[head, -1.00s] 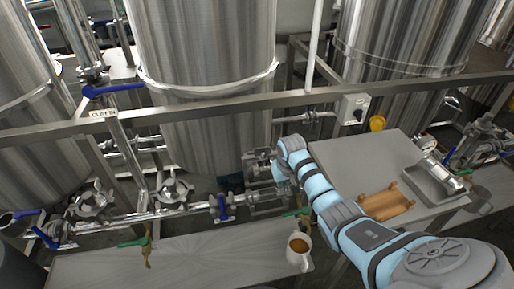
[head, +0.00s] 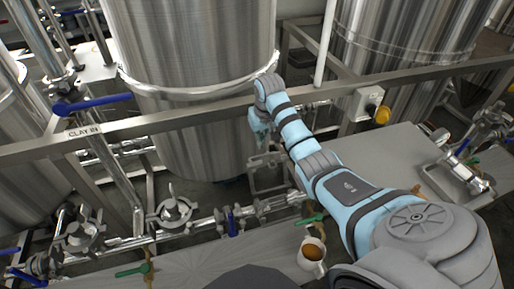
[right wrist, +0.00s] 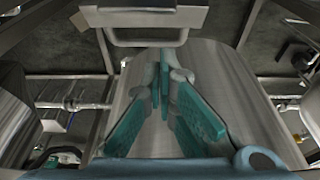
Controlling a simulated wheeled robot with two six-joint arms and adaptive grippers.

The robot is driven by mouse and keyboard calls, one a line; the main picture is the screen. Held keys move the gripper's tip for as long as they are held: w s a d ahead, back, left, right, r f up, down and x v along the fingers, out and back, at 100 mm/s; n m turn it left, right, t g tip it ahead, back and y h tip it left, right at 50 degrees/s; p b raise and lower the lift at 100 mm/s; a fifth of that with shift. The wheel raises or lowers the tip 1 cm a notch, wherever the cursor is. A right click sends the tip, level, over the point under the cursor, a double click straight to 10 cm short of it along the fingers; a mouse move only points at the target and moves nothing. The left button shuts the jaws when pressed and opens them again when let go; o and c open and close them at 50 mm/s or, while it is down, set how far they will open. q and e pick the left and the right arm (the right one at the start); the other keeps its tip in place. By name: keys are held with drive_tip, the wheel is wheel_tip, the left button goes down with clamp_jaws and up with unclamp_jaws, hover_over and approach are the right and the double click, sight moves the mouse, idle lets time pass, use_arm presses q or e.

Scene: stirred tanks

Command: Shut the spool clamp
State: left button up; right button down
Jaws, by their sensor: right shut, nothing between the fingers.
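Clamp-like steel fittings with wing handles sit on the low pipe run in the head view, one at the middle left (head: 172,211) and one further left (head: 78,236). I cannot tell which is the spool clamp or whether either is open. My right gripper (head: 262,138) is in front of the central tank, above the pipe run and well to the right of these fittings. In the right wrist view its teal fingers (right wrist: 164,85) meet at the tips with nothing between them. A metal bracket (right wrist: 140,38) shows beyond the fingertips. My left gripper is out of view.
A steel rail (head: 190,115) crosses in front of the central tank (head: 205,60). A mug of brown liquid (head: 312,256) stands at the front. A bench (head: 385,155) is to the right. Blue-handled (head: 95,104) and green-handled (head: 130,270) valves stick out from the pipes.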

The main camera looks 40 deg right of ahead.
sight(260, 157)
drive_tip(key=b+x, duration=0.1)
drive_tip(key=x, duration=0.4)
drive_tip(key=b+x, duration=0.1)
drive_tip(key=x, duration=0.1)
drive_tip(key=shift+s+d+f+b, duration=0.2)
drive_tip(key=shift+d+f+b, duration=0.1)
drive_tip(key=shift+d+f, duration=0.1)
drive_tip(key=shift+w+f, duration=0.1)
drive_tip(key=shift+f, duration=0.1)
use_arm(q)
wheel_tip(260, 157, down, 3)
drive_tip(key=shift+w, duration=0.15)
use_arm(e)
drive_tip(key=shift+a+r, duration=0.1)
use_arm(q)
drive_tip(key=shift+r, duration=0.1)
